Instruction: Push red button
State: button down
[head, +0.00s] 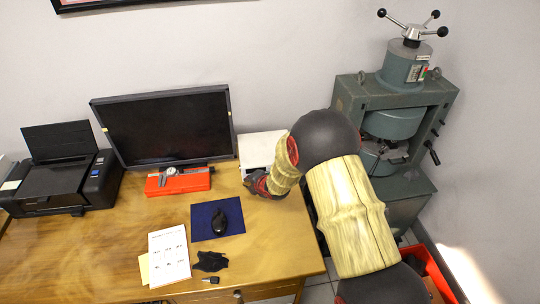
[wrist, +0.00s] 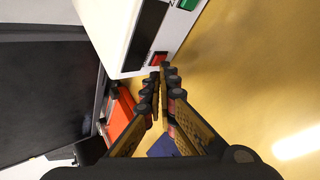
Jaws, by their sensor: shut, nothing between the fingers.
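The red button (wrist: 158,58) shows in the wrist view near the lower edge of a white box's dark-and-white face. A green button (wrist: 187,4) is on the same face, at the top of the picture. The white box (head: 258,150) stands on the desk right of the monitor in the head view, partly hidden by my arm. My gripper (wrist: 163,74) is shut and empty, its fingertips just below the red button in the wrist view. I cannot tell whether they touch it. In the head view, my gripper (head: 257,184) is in front of the box and the button is hidden.
A monitor (head: 166,127) stands left of the box, with a red case (head: 178,181) holding a caliper-like tool before it. A printer (head: 62,172) is far left. A grey-green machine (head: 398,110) stands right of the desk.

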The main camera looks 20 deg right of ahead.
dwell(0.4)
jog(key=shift+s+a+b, duration=0.1)
jog(key=shift+s+b, duration=0.25)
jog(key=shift+b, duration=0.05)
jog(key=shift+s, duration=0.15)
jog(key=shift+s+a+b, duration=0.2)
jog(key=shift+s+b, duration=0.15)
jog(key=shift+s, duration=0.65)
jog(key=shift+s+a+b, duration=0.2)
jog(key=shift+s+b, duration=0.15)
jog(key=shift+s, duration=0.6)
jog(key=shift+s+a+b, duration=0.2)
jog(key=shift+s+b, duration=0.15)
jog(key=shift+s, duration=0.65)
